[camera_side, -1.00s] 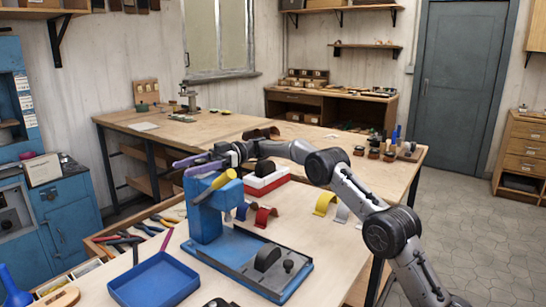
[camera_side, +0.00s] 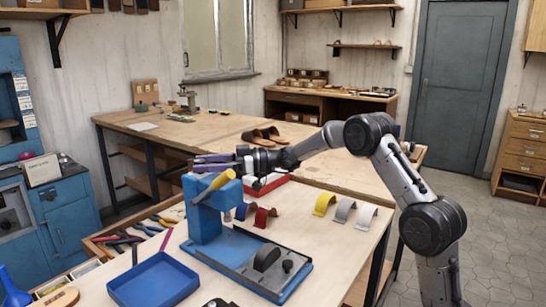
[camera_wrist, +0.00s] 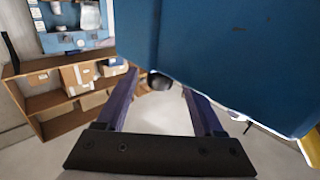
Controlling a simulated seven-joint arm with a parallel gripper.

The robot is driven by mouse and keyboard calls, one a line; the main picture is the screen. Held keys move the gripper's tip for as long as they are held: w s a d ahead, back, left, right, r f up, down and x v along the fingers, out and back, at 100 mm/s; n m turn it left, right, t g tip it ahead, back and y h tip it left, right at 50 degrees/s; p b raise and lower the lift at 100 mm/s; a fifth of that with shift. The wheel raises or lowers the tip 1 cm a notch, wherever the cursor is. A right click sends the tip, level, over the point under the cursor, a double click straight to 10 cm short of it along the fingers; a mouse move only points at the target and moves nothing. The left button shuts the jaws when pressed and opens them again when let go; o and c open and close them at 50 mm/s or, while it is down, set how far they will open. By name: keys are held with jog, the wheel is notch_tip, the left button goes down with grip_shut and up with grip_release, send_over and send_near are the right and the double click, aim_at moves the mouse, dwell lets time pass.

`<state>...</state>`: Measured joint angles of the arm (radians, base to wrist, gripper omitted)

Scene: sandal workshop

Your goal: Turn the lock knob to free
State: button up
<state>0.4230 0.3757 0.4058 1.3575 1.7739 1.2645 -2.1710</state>
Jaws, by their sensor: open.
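A blue press (camera_side: 206,218) with a yellow handle (camera_side: 215,185) stands on the workbench. My gripper (camera_side: 196,164) is just behind the top of the press in the side view, with its purple fingers open and pointing left. In the wrist view, the press's blue body (camera_wrist: 230,50) fills the upper right. A small dark round knob (camera_wrist: 159,82) shows at its lower edge, between the tips of my open gripper (camera_wrist: 158,86); it looks like the lock knob. It is partly hidden by the blue body, and its turn position cannot be told. I see no contact with it.
The press base carries a black block (camera_side: 266,257) and a small black knob (camera_side: 288,266). A blue tray (camera_side: 154,281) lies at front left. Red (camera_side: 264,217), yellow (camera_side: 324,203) and grey curved pieces lie on the bench right of the press. A red-and-white box (camera_side: 268,184) is under my arm.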

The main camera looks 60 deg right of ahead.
jog(key=v, duration=0.9)
notch_tip(320, 180, up, 11)
jog(key=s+a+r+g+h, duration=0.1)
jog(key=s+a+g, duration=0.5)
jog(key=s+a, duration=0.45)
jog(key=s+a+m+g+h, duration=0.1)
jog(key=s+a+h, duration=0.1)
jog(key=s, duration=0.3)
jog(key=s+a+f+m+g+h, duration=0.1)
jog(key=s+a+m+h, duration=0.1)
jog(key=s, duration=0.4)
jog(key=shift+s+a+h, duration=0.25)
jog(key=shift+a+h, duration=0.25)
jog(key=shift+a, duration=0.5)
